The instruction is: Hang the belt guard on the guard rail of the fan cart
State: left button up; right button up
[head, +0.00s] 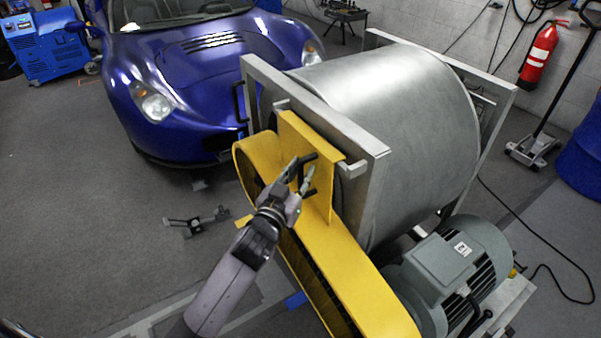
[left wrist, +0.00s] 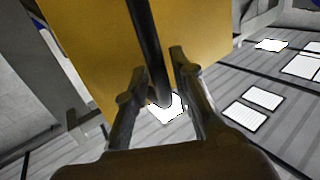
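The yellow belt guard (head: 335,255) is at the fan cart's left side in the head view. It has a long rounded cover and an upright plate with a black handle (head: 306,184). The plate's top edge overlaps the guard rail (head: 352,170), whose grey ends show on both sides; I cannot tell how firmly it seats. My left gripper (head: 300,172) is at the handle with its fingers apart. In the left wrist view, the handle (left wrist: 145,40) runs between the open fingers (left wrist: 158,75), with gaps beside it. My right gripper is not in view.
The fan cart has a large grey drum (head: 400,120) and a motor (head: 455,265). A blue car (head: 190,70) stands behind to the left. A small dark tool-like object (head: 197,221) lies on the floor. A cable (head: 545,265) runs at right.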

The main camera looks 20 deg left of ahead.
pick_arm(q)
jog(key=shift+o, duration=1.1)
jog(key=shift+f, duration=0.15)
jog(key=shift+f, duration=0.3)
jog(key=s+a, duration=0.1)
jog(key=s, duration=1.1)
jog(key=shift+r, duration=0.3)
